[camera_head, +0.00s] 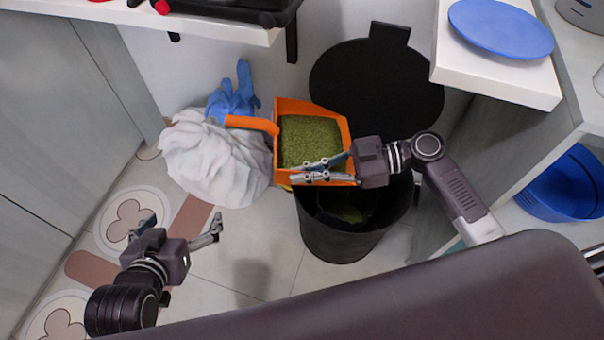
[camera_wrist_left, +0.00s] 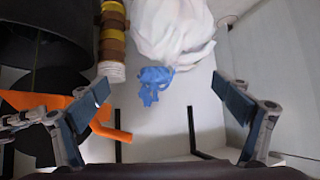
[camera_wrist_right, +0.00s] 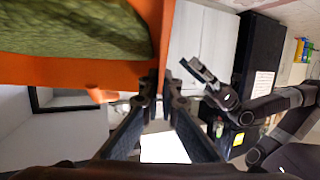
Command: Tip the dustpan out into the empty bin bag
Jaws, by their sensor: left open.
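The orange dustpan (camera_head: 346,135) is full of green granular stuff (camera_head: 308,142) and is held over the open black bin (camera_head: 335,240). My right gripper (camera_head: 325,170) is shut on the dustpan's near rim; the rim also shows between its fingers in the right wrist view (camera_wrist_right: 160,45). The dustpan looks roughly level, with its handle (camera_head: 250,124) pointing left. A patch of green shows inside the dark bin, but the lining is too dark to make out. My left gripper (camera_head: 180,225) is open and empty above the floor, left of the bin. The dustpan's handle shows in the left wrist view (camera_wrist_left: 112,132).
A bulging white bag (camera_head: 215,165) sits on the floor left of the bin, with a blue glove (camera_head: 235,98) at its top. The bin's round black lid (camera_head: 375,85) stands open behind. A white shelf with a blue plate (camera_head: 500,25) is at right. Floor (camera_head: 265,265) before the bin is clear.

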